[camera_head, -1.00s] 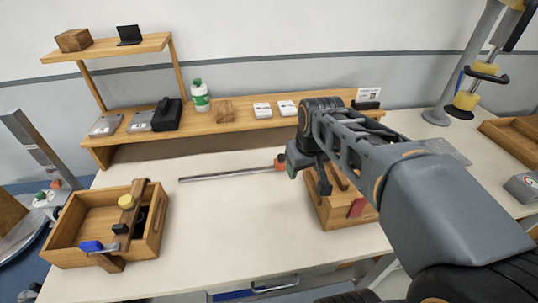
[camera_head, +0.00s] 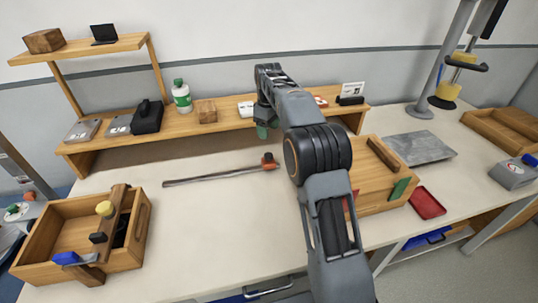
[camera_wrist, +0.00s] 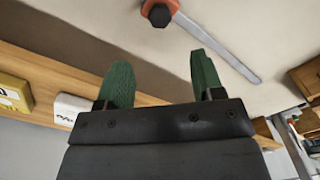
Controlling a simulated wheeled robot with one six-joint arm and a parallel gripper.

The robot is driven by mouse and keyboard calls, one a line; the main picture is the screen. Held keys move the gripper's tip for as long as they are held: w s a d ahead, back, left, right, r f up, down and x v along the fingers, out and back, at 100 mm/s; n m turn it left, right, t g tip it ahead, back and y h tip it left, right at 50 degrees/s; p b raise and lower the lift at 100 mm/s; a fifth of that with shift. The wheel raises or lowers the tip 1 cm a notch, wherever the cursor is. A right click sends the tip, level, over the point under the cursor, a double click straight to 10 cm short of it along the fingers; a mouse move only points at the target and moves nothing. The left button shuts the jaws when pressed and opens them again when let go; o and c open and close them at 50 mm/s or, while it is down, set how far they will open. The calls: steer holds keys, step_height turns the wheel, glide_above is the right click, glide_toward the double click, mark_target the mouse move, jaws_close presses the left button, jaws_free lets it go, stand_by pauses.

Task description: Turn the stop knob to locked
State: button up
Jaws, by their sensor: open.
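A flat metal bar (camera_head: 215,177) lies on the pale table, with an orange stop (camera_head: 270,163) at its right end. In the wrist view the orange stop (camera_wrist: 176,6) is at the top edge, partly cut off, with a dark faceted knob (camera_wrist: 160,15) on it. The metal bar (camera_wrist: 218,48) runs down to the right from it. My gripper (camera_wrist: 158,72) is open and empty, its two green fingers spread below the knob and apart from it. In the head view my gripper (camera_head: 263,131) is over the shelf's front edge, behind the stop. I cannot tell the knob's setting.
A wooden shelf (camera_head: 225,130) with several items stands along the back. A wooden crate (camera_head: 135,250) is at the left. A wooden box (camera_head: 375,203) and red tray (camera_head: 427,203) are right of my arm.

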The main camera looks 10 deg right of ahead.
mark_target(268, 154)
step_height(268, 154, down, 11)
steer(key=shift+f+b, duration=0.1)
steer(key=shift+b, duration=0.35)
steer(key=shift+c, duration=0.4)
steer(key=c, duration=0.8)
steer(key=shift+d, duration=0.15)
steer(key=shift+c, duration=0.2)
